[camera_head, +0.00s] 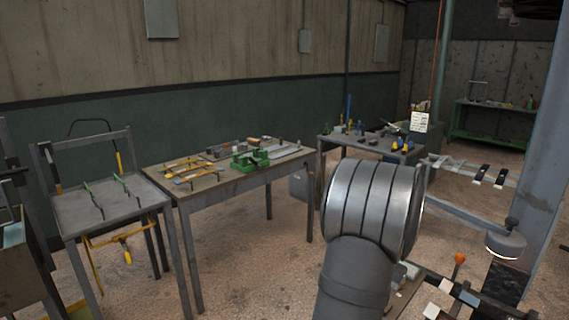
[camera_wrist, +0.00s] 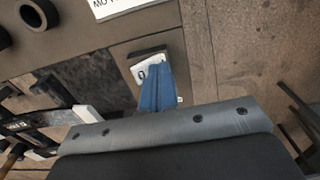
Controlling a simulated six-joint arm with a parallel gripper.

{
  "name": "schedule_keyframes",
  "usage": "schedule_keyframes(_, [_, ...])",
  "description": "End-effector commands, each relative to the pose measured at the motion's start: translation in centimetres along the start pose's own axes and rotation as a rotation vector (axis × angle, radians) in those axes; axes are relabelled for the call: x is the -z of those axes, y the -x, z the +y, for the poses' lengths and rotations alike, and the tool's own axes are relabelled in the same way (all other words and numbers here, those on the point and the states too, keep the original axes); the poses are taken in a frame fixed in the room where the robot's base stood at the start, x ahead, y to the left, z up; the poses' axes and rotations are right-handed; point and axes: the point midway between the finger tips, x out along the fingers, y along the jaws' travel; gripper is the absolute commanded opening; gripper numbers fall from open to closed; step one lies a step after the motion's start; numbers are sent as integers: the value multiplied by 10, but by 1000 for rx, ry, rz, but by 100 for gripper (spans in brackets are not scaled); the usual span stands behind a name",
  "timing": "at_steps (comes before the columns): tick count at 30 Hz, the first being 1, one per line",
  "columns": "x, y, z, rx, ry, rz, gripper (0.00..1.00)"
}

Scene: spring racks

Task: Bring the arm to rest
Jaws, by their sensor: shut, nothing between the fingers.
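My gripper (camera_wrist: 155,70) shows in the wrist view as two blue fingers pressed together, shut with nothing between them. The fingers point at a small white label (camera_wrist: 140,68) in a dark frame on a grey-brown surface (camera_wrist: 80,45); I cannot tell how far off it is. In the head view my arm's thick grey links fill the lower right middle, and they hide the gripper.
A workbench (camera_head: 222,188) with clamps and green tools stands left of my arm. A grey table (camera_head: 125,207) is further left. Rails with a round grey part (camera_head: 506,243) and a pillar (camera_head: 545,150) are close on the right. Floor between is clear.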

Motion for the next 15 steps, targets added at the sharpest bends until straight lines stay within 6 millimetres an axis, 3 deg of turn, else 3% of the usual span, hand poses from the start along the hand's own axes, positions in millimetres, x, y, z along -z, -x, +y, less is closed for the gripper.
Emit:
schedule_keyframes(8, [0, 3, 0, 0, 0, 0, 0])
schedule_keyframes(15, [1, 36, 0, 1, 0, 4, 0])
